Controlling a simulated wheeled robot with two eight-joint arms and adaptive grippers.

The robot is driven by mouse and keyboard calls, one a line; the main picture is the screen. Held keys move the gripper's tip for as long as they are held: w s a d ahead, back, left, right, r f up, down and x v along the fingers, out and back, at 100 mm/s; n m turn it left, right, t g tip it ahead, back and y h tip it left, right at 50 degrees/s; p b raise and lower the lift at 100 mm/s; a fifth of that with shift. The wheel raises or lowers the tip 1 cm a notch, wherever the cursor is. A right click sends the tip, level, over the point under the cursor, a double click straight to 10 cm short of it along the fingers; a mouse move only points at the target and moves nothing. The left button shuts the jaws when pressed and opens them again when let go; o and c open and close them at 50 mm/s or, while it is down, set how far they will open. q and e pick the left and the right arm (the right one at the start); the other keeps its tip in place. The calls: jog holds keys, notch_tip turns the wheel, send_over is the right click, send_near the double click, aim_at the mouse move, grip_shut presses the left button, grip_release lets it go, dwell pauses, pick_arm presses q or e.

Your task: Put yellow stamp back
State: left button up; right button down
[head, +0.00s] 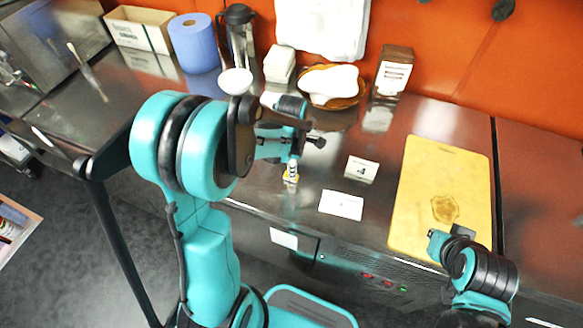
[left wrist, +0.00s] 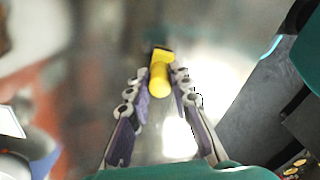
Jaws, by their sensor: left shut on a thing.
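The yellow stamp (left wrist: 160,79) shows in the left wrist view as a yellow handle with a dark end, between the fingers of my left gripper (left wrist: 161,84). In the head view a small bit of the yellow stamp (head: 291,178) shows under the fingertips of my left gripper (head: 292,168), over the dark counter; most of it is hidden by the fingers. My left gripper is shut on it. I cannot tell if the stamp touches the counter. My right gripper (head: 439,242) is at the lower right, by the near edge of the yellow board; its jaws are unclear.
A white card (head: 341,205) and a small marked card (head: 361,170) lie right of my left gripper. A yellow cutting board (head: 440,170) with a brown mark is further right. A basket (head: 330,101), a brown box (head: 393,72), a blue roll (head: 194,45) and a white bowl (head: 236,81) stand behind.

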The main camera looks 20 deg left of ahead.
pick_arm(q)
jog(key=o, duration=0.9)
jog(key=shift+r+p, duration=0.3)
jog(key=shift+p, duration=0.05)
notch_tip(320, 180, up, 11)
jog(key=p, duration=0.3)
jog(key=s+d+r+m+t, duration=0.1)
jog(key=s+r+m+t, duration=0.1)
jog(key=m, duration=0.6)
jog(key=s+d+r+m+t, duration=0.1)
jog(key=s+d+m+t, duration=0.1)
jog(key=s+m, duration=0.3)
jog(key=s+d+r+m+t, duration=0.1)
jog(key=s+r+m+t, duration=0.1)
jog(key=m, duration=0.9)
jog(key=shift+s+d+r+t, duration=0.2)
jog(key=shift+s+t, duration=0.1)
jog(key=shift+s, duration=0.35)
jog(key=shift+s+d+r+t, duration=0.15)
jog(key=shift+s+t, duration=0.15)
jog(key=shift+s, duration=0.3)
